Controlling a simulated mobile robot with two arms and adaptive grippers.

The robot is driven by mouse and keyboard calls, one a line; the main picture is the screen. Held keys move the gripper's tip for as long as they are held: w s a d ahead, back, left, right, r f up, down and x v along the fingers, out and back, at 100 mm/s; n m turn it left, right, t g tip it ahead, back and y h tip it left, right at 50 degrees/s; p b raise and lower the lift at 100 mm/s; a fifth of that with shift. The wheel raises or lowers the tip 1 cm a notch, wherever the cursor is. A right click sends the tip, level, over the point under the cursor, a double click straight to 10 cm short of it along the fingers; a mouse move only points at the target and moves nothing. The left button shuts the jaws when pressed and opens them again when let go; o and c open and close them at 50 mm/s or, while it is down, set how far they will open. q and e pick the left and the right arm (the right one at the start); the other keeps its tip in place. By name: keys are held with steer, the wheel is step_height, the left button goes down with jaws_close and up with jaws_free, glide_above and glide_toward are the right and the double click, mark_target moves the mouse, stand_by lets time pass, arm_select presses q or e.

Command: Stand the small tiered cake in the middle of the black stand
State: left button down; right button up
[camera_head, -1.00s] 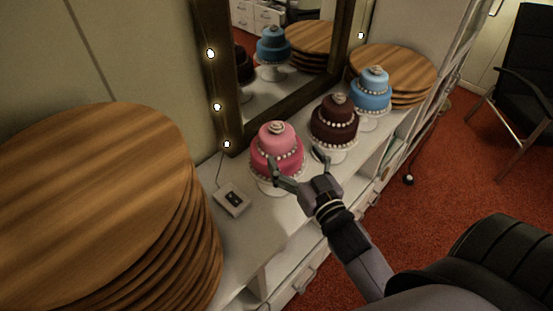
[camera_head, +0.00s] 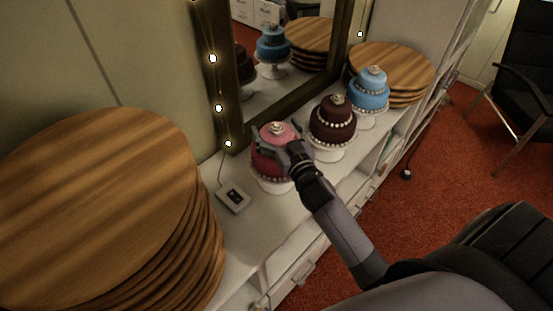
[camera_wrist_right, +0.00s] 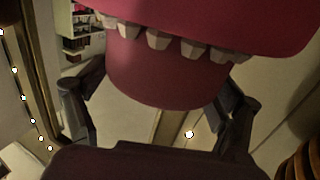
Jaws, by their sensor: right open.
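Three two-tier cakes stand in a row on white pedestal stands in the head view. They are a pink cake (camera_head: 268,163), a dark brown cake (camera_head: 333,121) and a blue cake (camera_head: 369,93), each with a pearl row and a rosette on top. My right gripper (camera_head: 277,147) is open at the pink cake's upper tier and partly hides it. In the right wrist view the pink cake (camera_wrist_right: 168,80) appears upside down, its smaller tier between the spread fingers (camera_wrist_right: 155,110). I cannot tell whether a finger touches it. I see no black stand. My left gripper is not in view.
A tall stack of wooden boards (camera_head: 95,210) fills the left of the white counter (camera_head: 255,225). A lower stack (camera_head: 405,65) stands behind the blue cake. A small switch box (camera_head: 234,198) lies near the pink cake. A framed mirror (camera_head: 300,50) with bulbs stands behind.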

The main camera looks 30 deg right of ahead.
steer(key=shift+s, duration=0.1)
steer(key=shift+c, duration=0.2)
steer(key=shift+c, duration=0.7)
steer(key=c, duration=1.9)
steer(key=shift+r, duration=0.15)
jaws_close()
